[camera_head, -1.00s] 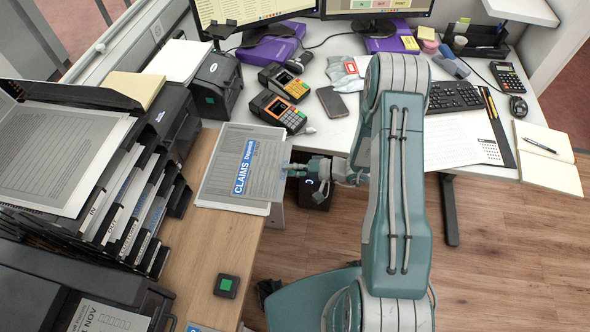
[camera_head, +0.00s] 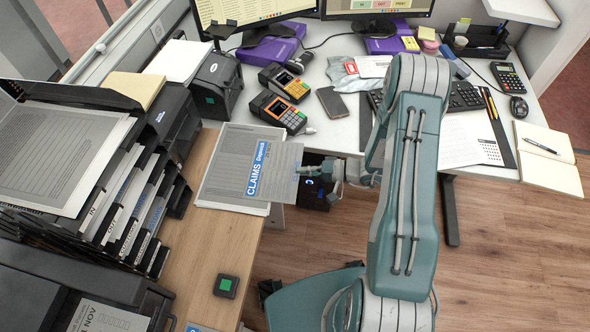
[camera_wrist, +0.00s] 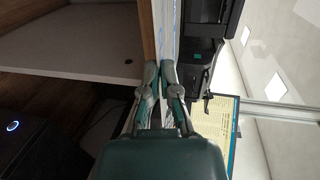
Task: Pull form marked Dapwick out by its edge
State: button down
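The form (camera_head: 283,160) with a blue and white label reading CLAIMS and a smaller word, seemingly Dapwick, lies at the top of a paper stack (camera_head: 222,180) on the wooden counter. Its right part sticks out past the stack and the counter edge. My gripper (camera_head: 304,172) is at the form's right edge, its fingers closed on it. In the wrist view my gripper (camera_wrist: 160,66) has its fingertips close together at the counter edge; the thin sheet between them is hard to make out.
Card terminals (camera_head: 279,110) and a phone (camera_head: 332,102) are behind. A black tray rack (camera_head: 125,195) stands left. A green-topped button box (camera_head: 227,286) sits in front.

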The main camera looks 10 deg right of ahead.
jog(key=shift+d, duration=0.1)
jog(key=shift+s+d+r, duration=0.25)
jog(key=shift+d+r, duration=0.25)
jog(key=shift+d, duration=0.1)
jog(key=shift+s+d+r, duration=0.2)
jog(key=shift+d+r, duration=0.3)
jog(key=shift+d, duration=0.15)
jog(key=shift+s+d+r, duration=0.25)
jog(key=shift+d+r, duration=0.25)
jog(key=shift+d, duration=0.1)
